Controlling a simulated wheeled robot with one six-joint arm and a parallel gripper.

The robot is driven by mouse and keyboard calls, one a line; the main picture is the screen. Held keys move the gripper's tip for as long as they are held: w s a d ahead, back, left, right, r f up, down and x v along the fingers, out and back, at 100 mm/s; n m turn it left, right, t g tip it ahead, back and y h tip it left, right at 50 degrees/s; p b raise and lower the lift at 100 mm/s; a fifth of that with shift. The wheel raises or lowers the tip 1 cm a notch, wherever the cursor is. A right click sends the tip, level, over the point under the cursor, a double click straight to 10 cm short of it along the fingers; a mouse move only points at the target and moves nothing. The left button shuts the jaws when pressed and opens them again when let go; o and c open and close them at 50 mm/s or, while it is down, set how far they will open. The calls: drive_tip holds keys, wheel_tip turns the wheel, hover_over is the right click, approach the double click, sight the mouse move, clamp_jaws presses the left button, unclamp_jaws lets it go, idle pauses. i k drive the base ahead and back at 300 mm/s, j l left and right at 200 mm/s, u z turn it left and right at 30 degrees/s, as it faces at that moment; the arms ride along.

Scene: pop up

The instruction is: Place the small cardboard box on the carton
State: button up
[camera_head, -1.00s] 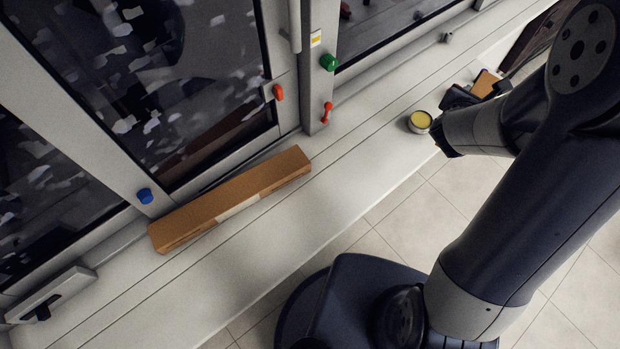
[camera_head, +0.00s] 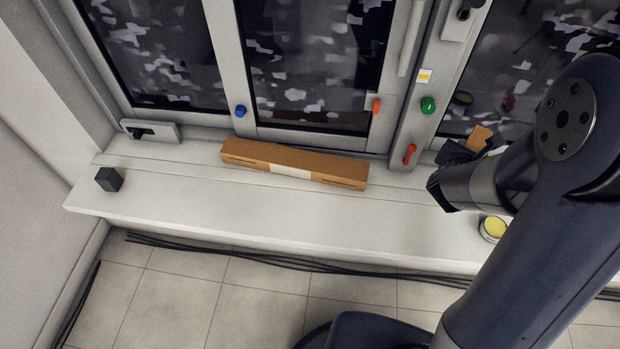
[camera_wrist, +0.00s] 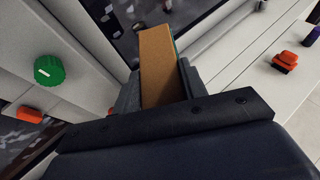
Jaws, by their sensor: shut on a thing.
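The carton (camera_head: 330,168) is a long, low brown box with a pale label on its front. It lies on the white windowsill against the window frame, in the middle of the head view. The small cardboard box (camera_head: 480,138) is brown and held up at the right, near the window. My gripper (camera_head: 468,150) is shut on it, to the right of the carton and apart from it. In the wrist view the small box (camera_wrist: 160,62) sticks out between the two dark fingers. The carton is not visible in the wrist view.
A round tin with a yellow top (camera_head: 494,228) stands on the sill below my arm. A dark cube (camera_head: 109,179) is at the sill's left end. Green (camera_head: 428,105), red (camera_head: 409,154), orange and blue knobs stick out from the window frame. The sill left of the carton is mostly clear.

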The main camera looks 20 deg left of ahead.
sight(289, 165)
drive_tip(key=l+u, duration=0.25)
drive_tip(key=u, duration=0.2)
drive_tip(key=l+u, duration=0.2)
drive_tip(key=u, duration=0.25)
drive_tip(key=k+l+u, duration=0.1)
drive_tip(key=l+u, duration=0.15)
drive_tip(key=u, duration=0.2)
